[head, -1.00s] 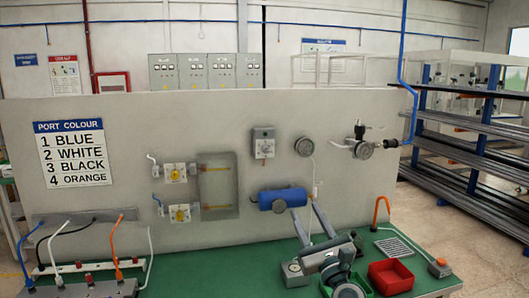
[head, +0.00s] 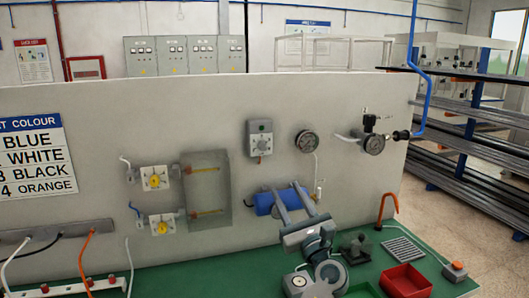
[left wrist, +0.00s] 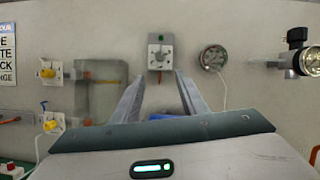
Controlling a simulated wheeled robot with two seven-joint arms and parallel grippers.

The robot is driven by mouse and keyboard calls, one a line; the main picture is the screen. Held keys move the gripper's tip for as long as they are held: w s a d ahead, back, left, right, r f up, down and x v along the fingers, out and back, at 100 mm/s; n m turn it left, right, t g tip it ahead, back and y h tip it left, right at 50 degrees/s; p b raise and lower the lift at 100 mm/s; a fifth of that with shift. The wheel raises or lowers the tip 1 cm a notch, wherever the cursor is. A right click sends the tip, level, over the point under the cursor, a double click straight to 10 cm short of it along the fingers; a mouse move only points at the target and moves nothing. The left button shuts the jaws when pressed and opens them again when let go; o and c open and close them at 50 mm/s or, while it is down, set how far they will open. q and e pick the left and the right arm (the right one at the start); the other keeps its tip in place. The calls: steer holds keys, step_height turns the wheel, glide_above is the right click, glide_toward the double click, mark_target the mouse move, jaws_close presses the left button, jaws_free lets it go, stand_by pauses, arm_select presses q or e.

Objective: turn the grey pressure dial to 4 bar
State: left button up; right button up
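The grey pressure dial (head: 262,144) is a round knob on a grey box fixed to the upright panel. It also shows in the left wrist view (left wrist: 159,56), just beyond and between my fingertips. Its setting is too small to read. A round gauge (head: 307,141) is mounted to its right; it shows in the left wrist view (left wrist: 213,58) too. My left gripper (head: 285,187) is open and empty, pointing at the panel below the dial, in front of the blue cylinder (head: 265,204). It is apart from the dial. My right gripper is not in view.
A valve with a gauge (head: 374,144) and blue pipe is to the right. A red tray (head: 405,281) stands on the green bench. The panel face around the dial is clear.

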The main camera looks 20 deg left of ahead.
arm_select(q)
steer(key=p, duration=0.6)
glide_toward(264, 149)
steer(key=x, duration=0.6)
steer(key=shift+w+a+r, duration=0.1)
steer(key=shift+w+r, duration=0.1)
steer(key=shift+r, duration=0.1)
steer(key=shift+x, duration=0.85)
steer(key=shift+f, duration=0.1)
steer(key=shift+c, duration=0.4)
jaws_close()
